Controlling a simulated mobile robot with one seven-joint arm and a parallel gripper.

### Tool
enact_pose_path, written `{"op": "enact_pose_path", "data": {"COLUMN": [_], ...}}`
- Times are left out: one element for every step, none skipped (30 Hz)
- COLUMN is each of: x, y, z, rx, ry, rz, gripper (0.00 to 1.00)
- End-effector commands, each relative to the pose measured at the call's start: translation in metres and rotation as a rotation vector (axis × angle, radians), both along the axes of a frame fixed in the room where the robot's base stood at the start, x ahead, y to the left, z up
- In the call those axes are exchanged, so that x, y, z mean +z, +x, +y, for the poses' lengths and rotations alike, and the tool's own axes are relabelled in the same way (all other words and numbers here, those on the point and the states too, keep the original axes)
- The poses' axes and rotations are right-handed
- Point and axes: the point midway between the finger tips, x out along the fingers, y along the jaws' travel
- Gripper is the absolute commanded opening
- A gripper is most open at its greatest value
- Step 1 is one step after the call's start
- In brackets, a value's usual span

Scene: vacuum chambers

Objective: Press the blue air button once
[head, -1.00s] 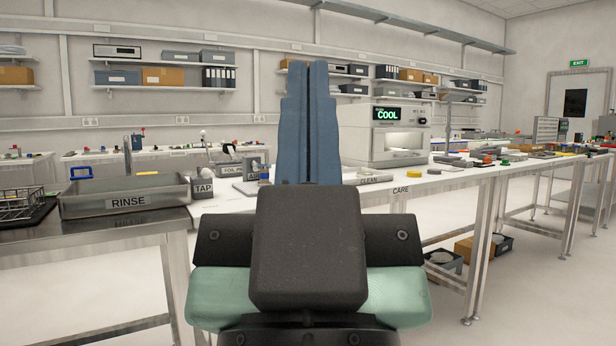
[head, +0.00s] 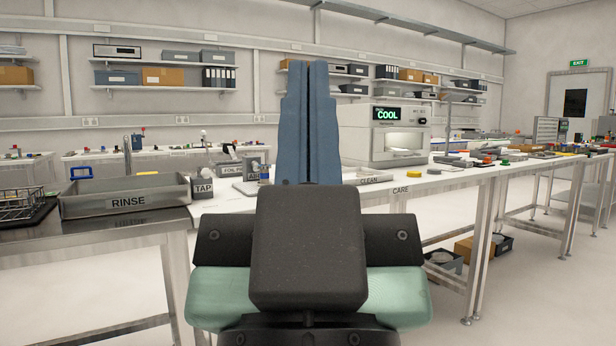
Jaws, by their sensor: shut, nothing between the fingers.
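My gripper (head: 307,64) points away from me in the middle of the head view. Its two blue fingers are together with nothing between them. A small grey block labelled AIR (head: 254,177) stands on the white bench just left of the fingers. A small blue spot that looks like the air button (head: 264,173) shows at its right side, close to the fingers' left edge in the picture. The fingers partly cover the bench behind them. I cannot tell how far the fingertips are from the button, and no contact shows.
A RINSE basin (head: 128,202) and a TAP block (head: 203,190) stand to the left. A wire rack (head: 18,203) is at the far left. A white oven-like unit reading COOL (head: 386,140) stands right of the fingers. The bench front near CARE (head: 400,190) is mostly clear.

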Motion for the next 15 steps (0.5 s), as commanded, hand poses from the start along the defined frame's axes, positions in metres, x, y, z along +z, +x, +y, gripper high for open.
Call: {"op": "enact_pose_path", "data": {"x": [0.000, 0.000, 0.000, 0.000, 0.000, 0.000, 0.000, 0.000, 0.000, 0.001, 0.002, 0.005, 0.008, 0.012, 0.018], "y": [0.000, 0.000, 0.000, 0.000, 0.000, 0.000, 0.000, 0.000, 0.000, 0.000, 0.000, 0.000, 0.000, 0.000, 0.000], "z": [0.000, 0.000, 0.000, 0.000, 0.000, 0.000, 0.000, 0.000, 0.000, 0.000, 0.000, 0.000, 0.000, 0.000, 0.000], "rx": [0.000, 0.000, 0.000, 0.000, 0.000, 0.000, 0.000, 0.000, 0.000, 0.000, 0.000, 0.000, 0.000, 0.000, 0.000], "ry": [0.000, 0.000, 0.000, 0.000, 0.000, 0.000, 0.000, 0.000, 0.000, 0.000, 0.000, 0.000, 0.000, 0.000, 0.000], "rz": [0.000, 0.000, 0.000, 0.000, 0.000, 0.000, 0.000, 0.000, 0.000, 0.000, 0.000, 0.000, 0.000, 0.000, 0.000], "gripper": [0.00, 0.00, 0.00, 0.00, 0.00, 0.00, 0.00, 0.00, 0.00, 0.00, 0.00, 0.00, 0.00, 0.00, 0.00]}}
